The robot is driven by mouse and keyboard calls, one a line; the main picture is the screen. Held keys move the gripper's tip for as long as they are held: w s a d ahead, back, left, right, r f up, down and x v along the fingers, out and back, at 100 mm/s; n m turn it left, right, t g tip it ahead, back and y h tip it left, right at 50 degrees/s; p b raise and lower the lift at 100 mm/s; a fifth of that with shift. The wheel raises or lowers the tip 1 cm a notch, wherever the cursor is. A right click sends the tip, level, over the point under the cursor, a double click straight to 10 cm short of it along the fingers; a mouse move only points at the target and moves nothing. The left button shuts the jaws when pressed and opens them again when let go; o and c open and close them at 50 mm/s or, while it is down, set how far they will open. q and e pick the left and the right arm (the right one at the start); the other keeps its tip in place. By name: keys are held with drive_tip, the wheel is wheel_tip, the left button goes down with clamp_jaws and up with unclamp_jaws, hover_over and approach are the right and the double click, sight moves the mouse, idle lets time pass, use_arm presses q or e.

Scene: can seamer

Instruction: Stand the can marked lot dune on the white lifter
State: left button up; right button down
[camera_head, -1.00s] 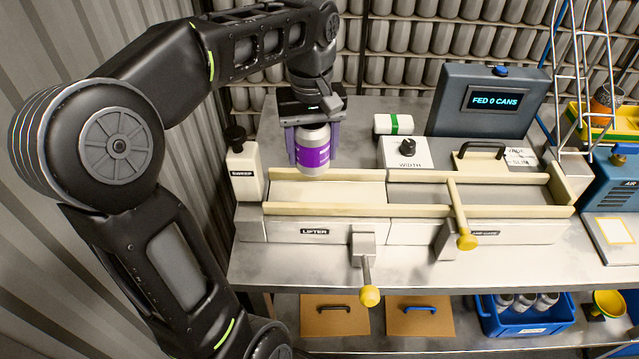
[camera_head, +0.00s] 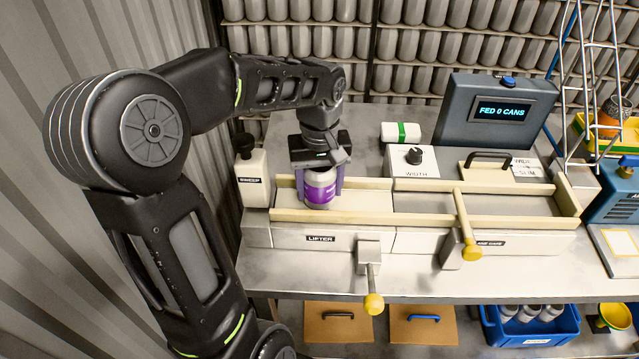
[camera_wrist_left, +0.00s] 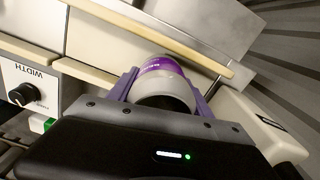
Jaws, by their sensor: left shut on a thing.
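The can (camera_head: 320,188) is silver with a purple label band; its lot name is too small to read. My left gripper (camera_head: 320,182) is shut on it, with purple fingers at its two sides. The can is upright at the left part of the white lifter (camera_head: 350,202), between the cream rails. Whether its base touches the lifter cannot be told. The left wrist view shows the can (camera_wrist_left: 163,82) between the fingers of the left gripper (camera_wrist_left: 165,85), over the pale lifter surface (camera_wrist_left: 95,40). My right gripper is not in view.
A white block marked SWEEP (camera_head: 253,178) stands left of the lifter. A WIDTH knob box (camera_head: 410,164) and a display reading FED 0 CANS (camera_head: 497,112) are behind the rails. Yellow-tipped handles (camera_head: 373,303) stick out in front. A blue crate (camera_head: 530,327) holds cans below.

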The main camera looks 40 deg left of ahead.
use_arm(q)
drive_tip(key=shift+f, duration=0.15)
drive_tip(key=o, duration=1.5)
drive_tip(key=shift+c, duration=0.2)
drive_tip(key=shift+r, duration=0.5)
wheel_tip(320, 180, up, 8)
drive_tip(key=shift+f, duration=0.15)
wheel_tip(320, 180, up, 4)
drive_tip(key=shift+f+p, duration=0.1)
drive_tip(key=shift+p, duration=0.55)
